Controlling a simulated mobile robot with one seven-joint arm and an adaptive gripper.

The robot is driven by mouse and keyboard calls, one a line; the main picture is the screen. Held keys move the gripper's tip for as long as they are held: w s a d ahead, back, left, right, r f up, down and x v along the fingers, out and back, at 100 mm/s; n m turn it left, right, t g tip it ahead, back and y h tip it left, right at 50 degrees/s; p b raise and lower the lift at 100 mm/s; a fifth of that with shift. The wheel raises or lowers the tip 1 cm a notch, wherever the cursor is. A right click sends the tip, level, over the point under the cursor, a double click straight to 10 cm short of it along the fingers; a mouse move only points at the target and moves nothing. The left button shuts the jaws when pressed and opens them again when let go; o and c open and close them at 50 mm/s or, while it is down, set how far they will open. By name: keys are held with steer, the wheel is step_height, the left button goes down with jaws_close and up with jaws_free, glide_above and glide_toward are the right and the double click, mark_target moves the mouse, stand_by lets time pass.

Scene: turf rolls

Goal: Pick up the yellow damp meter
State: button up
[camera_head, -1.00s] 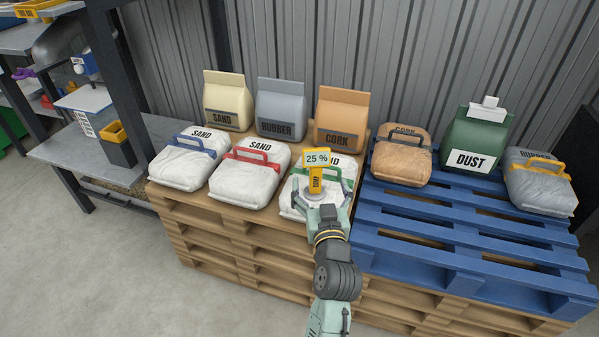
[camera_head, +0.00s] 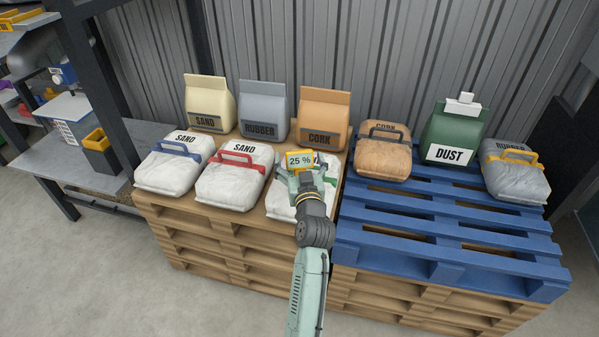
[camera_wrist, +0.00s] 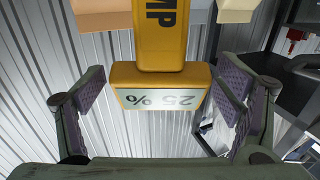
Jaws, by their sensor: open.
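The yellow damp meter (camera_head: 300,160) shows a "25 %" display in the head view. It appears at the third white sand bag (camera_head: 284,203), the one with a green handle; its lower part is hidden behind my arm. In the wrist view the meter (camera_wrist: 162,85) lies between the two fingers, with its display upside down and its yellow body running up out of the picture. My gripper (camera_wrist: 165,100) is open, one finger to each side of the meter with visible gaps. In the head view my gripper (camera_head: 306,180) is right at the meter and partly covers the bag.
White sand bags with a blue handle (camera_head: 174,168) and a red handle (camera_head: 232,182) lie to the left. Upright sand, rubber (camera_head: 263,112) and cork (camera_head: 322,122) bags stand behind.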

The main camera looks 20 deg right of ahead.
steer(key=shift+c, duration=0.6)
steer(key=c, duration=1.5)
steer(key=shift+c, duration=0.2)
steer(key=shift+r, duration=0.15)
